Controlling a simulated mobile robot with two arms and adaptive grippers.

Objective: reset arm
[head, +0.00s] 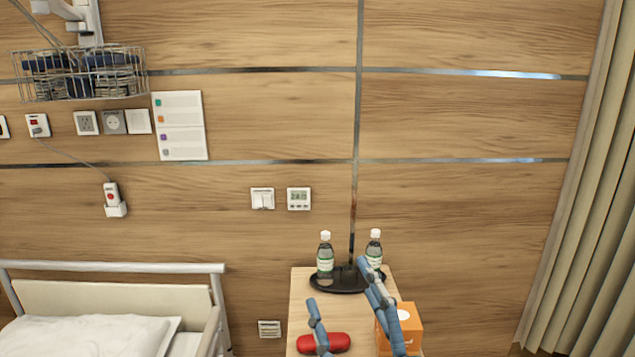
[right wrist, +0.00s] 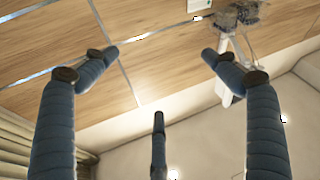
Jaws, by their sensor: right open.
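My right gripper (head: 337,284) rises into the bottom of the head view with its blue fingers pointing up and spread apart. It is in front of the bedside table (head: 300,291) from this viewpoint. In the right wrist view the open gripper (right wrist: 162,55) has nothing between its fingers, with wall and ceiling beyond. The fingers partly cover a red rounded object (head: 338,342) and an orange box (head: 411,326). Whether they touch anything is unclear. My left gripper does not show.
On the table, a black tray (head: 327,286) holds a left bottle (head: 325,260) and a right bottle (head: 374,247), the latter partly covered by a finger. A bed (head: 100,300) stands at left. A curtain (head: 585,200) hangs at right.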

